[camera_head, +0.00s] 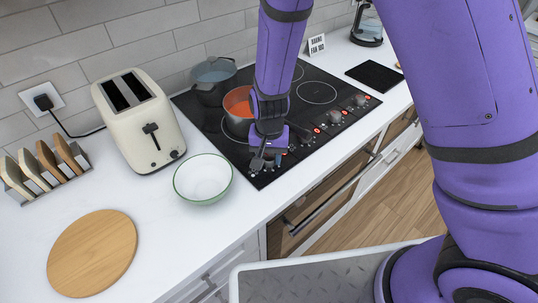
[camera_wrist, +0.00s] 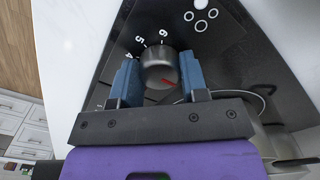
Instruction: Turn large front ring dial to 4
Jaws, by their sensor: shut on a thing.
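The black cooktop (camera_head: 228,148) has a row of dials along its front edge. My gripper (camera_head: 265,157) is at the dial nearest the front left end and largely hides it in the head view. In the wrist view my gripper (camera_wrist: 160,62) has its two blue fingers on opposite sides of a round dark grey dial (camera_wrist: 158,58), shut on it. The numbers 4, 5 and 6 show beyond the dial. Its red mark sits on the near side, toward the lower right, away from those numbers. A symbol of several circles (camera_wrist: 201,16) is printed beyond it.
An orange-red pot (camera_head: 238,102) and a grey pot (camera_head: 211,78) stand on the cooktop close to my arm. A white bowl (camera_head: 203,180), a cream toaster (camera_head: 139,120) and a round wooden board (camera_head: 92,252) are on the counter to the left. Other dials (camera_head: 335,117) lie to the right.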

